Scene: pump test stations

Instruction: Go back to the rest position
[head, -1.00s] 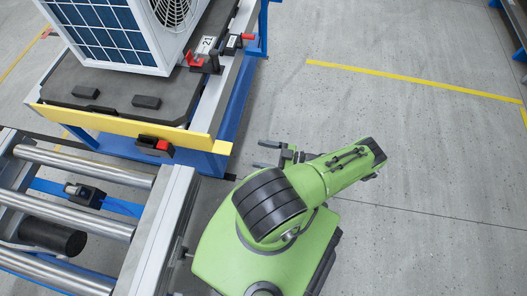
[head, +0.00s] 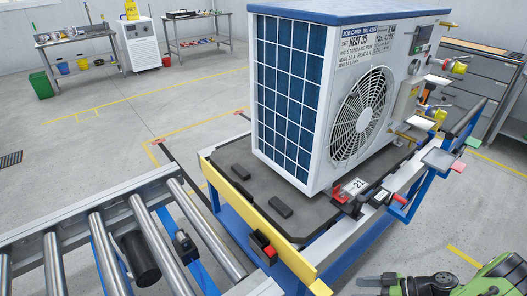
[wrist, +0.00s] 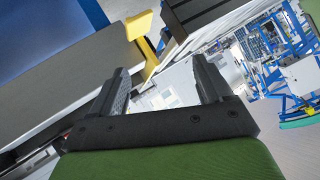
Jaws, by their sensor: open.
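My gripper (wrist: 160,85) shows in the wrist view with its two dark fingers spread apart and nothing between them. In the head view only part of my green arm and the gripper (head: 372,281) show at the bottom right corner, low beside the station. The heat pump unit (head: 345,115), white with a blue top, a blue grid side and a round fan grille, stands on the dark pallet (head: 238,170) of the station. My gripper is apart from it and touches nothing that I can see.
A roller conveyor (head: 140,225) lies at the left, up to the station's yellow end bar (head: 255,215). Small coloured holders (head: 437,158) stick out on the station's right side. Work benches (head: 75,45) and a green bin (head: 42,84) stand at the back. The floor at centre left is clear.

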